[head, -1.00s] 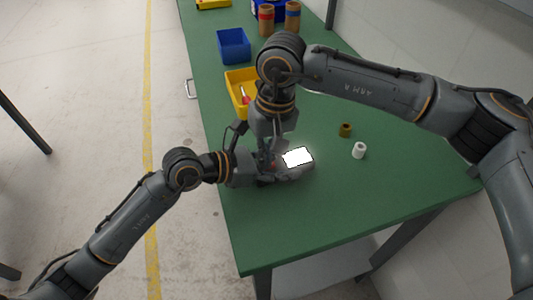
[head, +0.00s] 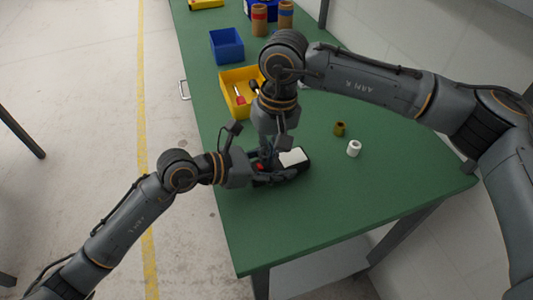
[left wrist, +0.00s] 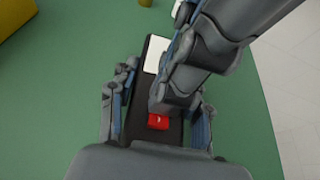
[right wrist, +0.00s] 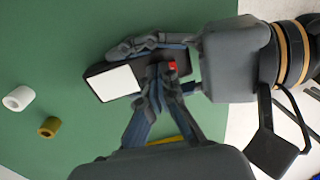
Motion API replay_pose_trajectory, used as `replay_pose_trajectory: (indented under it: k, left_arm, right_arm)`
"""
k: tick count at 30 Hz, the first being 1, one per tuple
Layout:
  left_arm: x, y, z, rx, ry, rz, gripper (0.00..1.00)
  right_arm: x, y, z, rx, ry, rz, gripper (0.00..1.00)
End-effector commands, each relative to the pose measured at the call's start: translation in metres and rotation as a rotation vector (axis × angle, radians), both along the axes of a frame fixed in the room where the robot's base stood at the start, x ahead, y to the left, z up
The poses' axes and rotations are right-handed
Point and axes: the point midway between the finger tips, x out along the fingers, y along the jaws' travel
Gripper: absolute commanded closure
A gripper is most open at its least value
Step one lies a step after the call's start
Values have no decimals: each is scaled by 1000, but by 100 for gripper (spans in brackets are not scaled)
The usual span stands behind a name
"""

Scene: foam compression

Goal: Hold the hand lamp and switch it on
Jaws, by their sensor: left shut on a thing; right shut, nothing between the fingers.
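The hand lamp (head: 293,157) is a dark slab with a white panel and a red switch (left wrist: 158,121). It lies low over the green table; whether it touches the top cannot be told. The panel looks plain white, not glowing. My left gripper (left wrist: 157,112) is shut on the lamp's body, one finger along each long side. My right gripper (right wrist: 160,88) is shut and empty, pointing down from above, its fingertips right beside the red switch. The switch also shows in the right wrist view (right wrist: 172,66). Whether the fingertips touch it cannot be told.
On the green table (head: 330,210), a white ring (head: 354,149) and a brown ring (head: 339,129) stand right of the lamp. A yellow bin (head: 229,90) with tools and a blue bin (head: 227,47) stand behind. The front of the table is clear.

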Motion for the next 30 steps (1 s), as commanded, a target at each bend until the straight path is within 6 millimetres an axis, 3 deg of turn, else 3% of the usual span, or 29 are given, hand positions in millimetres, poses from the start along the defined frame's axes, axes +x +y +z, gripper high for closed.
replay_pose_trajectory:
  k: [5,18,24,30]
  left_arm:
    - [0,0,0,0,0,1,92]
    - [0,0,0,0,0,1,92]
    - [0,0,0,0,0,1,92]
    - [0,0,0,0,0,1,92]
  right_arm:
    - [2,-2,24,3,-4,-1,100]
    - [6,-12,118,4,-4,1,100]
    - [7,-14,136,3,-2,2,100]
    - [7,-14,139,4,-1,2,100]
